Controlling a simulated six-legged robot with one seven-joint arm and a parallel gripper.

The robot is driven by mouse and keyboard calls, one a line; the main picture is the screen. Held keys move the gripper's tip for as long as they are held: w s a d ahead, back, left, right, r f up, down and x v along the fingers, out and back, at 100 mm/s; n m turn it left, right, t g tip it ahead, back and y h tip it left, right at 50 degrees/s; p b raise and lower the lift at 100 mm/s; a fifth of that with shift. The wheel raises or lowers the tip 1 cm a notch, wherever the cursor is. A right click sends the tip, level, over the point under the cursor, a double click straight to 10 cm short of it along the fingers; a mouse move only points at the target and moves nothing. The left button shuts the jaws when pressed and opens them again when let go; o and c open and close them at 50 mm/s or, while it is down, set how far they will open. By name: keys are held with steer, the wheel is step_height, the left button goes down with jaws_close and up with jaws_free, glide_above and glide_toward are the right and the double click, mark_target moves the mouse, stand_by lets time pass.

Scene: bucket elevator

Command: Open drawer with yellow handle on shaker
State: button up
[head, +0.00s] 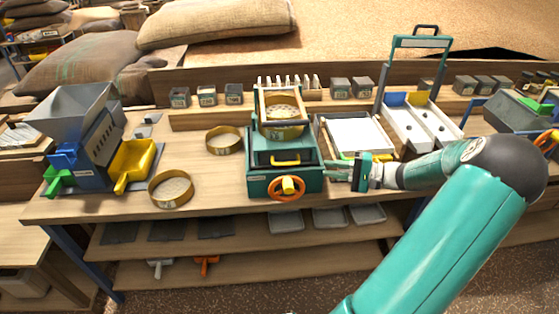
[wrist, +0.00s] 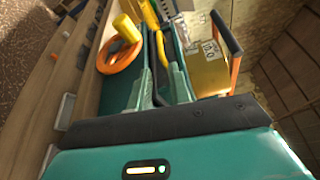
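The shaker (head: 257,187) is a teal box near the middle of the bench, with a round sieve in a frame on top. Its drawer has a yellow handle (head: 286,162) on a dark front and looks shut. In the wrist view, the orange wheel (wrist: 108,62) shows left of the fingers. A yellow bar, probably the handle, shows beyond the fingertips, partly hidden.
A grey hopper machine (head: 85,125) with a yellow tray stands at left. Loose sieves (head: 171,190) lie left of the shaker. A white-topped tray (head: 358,136) is close behind my gripper. The space in front of the bench edge is clear.

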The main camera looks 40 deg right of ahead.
mark_target(292, 164)
steer(key=x, duration=1.3)
steer(key=shift+w+a, duration=0.15)
steer(key=shift+w, duration=0.2)
steer(key=shift+c, duration=0.4)
